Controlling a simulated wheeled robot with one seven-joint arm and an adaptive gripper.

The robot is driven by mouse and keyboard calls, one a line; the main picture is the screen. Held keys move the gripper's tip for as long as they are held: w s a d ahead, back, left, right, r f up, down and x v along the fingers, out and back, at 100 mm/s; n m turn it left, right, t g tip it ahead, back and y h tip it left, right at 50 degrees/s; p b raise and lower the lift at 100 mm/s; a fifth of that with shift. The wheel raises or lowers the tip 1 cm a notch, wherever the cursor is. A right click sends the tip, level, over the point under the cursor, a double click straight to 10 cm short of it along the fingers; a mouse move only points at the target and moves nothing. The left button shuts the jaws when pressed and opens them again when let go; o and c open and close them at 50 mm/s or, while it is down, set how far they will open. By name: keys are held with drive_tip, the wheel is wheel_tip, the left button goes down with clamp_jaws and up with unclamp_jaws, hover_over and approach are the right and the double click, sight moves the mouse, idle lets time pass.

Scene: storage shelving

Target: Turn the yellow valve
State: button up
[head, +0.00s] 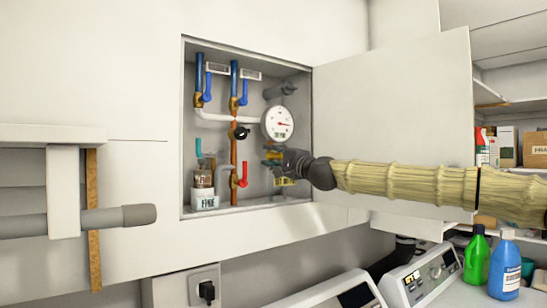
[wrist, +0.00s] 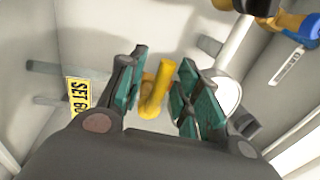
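The yellow valve (wrist: 155,92) shows in the wrist view, between the two teal-padded fingers of my gripper (wrist: 162,75). The fingers stand apart on either side of it, with a gap visible on the right; contact on the left is unclear. In the head view my gripper (head: 274,158) reaches into the open wall cabinet from the right, below the white gauge. The valve is mostly hidden there by the gripper.
A yellow label (wrist: 78,93) is beside my gripper. The cabinet door (head: 400,110) stands open behind my arm.

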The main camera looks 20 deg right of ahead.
clamp_jaws()
drive_tip(key=shift+f+b, duration=0.15)
drive_tip(key=shift+b, duration=0.15)
drive_tip(key=n+b, duration=0.1)
drive_tip(key=f+n+b, duration=0.1)
drive_tip(key=n+b, duration=0.1)
drive_tip(key=shift+f+y+b, duration=0.15)
drive_tip(key=shift+y+b, duration=0.15)
drive_tip(key=shift+w+d+f+n+g+y+b, duration=0.25)
drive_tip(key=shift+d+f+n+g+b, duration=0.6)
drive_tip(key=shift+n, duration=2)
drive_tip(key=shift+w+d+f+n+g+y+b, duration=0.35)
drive_tip(key=shift+n+b, duration=1)
drive_tip(key=shift+n, duration=1.55)
drive_tip(key=shift+w+d+f+n+g+y+b, duration=0.3)
drive_tip(key=shift+d+n+g+b, duration=0.65)
drive_tip(key=shift+n, duration=1.9)
drive_tip(key=shift+s+a+f+t, duration=0.1)
drive_tip(key=shift+s+a+t, duration=0.05)
drive_tip(key=shift+a+t, duration=0.1)
